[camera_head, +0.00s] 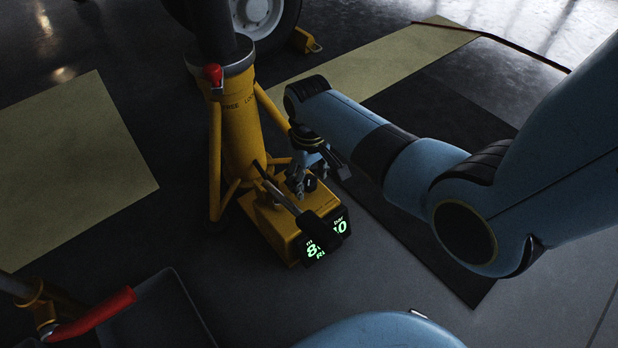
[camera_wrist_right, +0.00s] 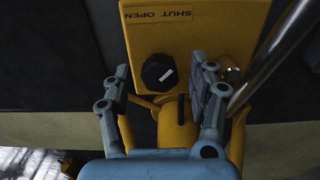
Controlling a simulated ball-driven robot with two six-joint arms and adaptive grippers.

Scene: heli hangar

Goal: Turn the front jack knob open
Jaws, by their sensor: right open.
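The front jack (camera_head: 240,130) is a yellow post with struts and a yellow pump box (camera_head: 268,225) at its foot. In the right wrist view, the box's top plate (camera_wrist_right: 205,30) carries a SHUT OPEN label (camera_wrist_right: 158,14), upside down. Below the label is a black knob (camera_wrist_right: 157,72) with a short slanted white mark right of its middle. My right gripper (camera_head: 312,172) is over the box. Its fingers (camera_wrist_right: 160,88) are open, one on each side of the knob in the wrist view; I cannot tell whether they touch it. My left gripper is not in view.
A dark pump lever (camera_head: 280,198) slants over the box beside my gripper; a bright rod (camera_wrist_right: 275,55) shows in the wrist view. A lit display (camera_head: 325,238) is on the box's end. A red handle (camera_head: 95,313) is at lower left. An aircraft wheel (camera_head: 255,15) stands behind.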

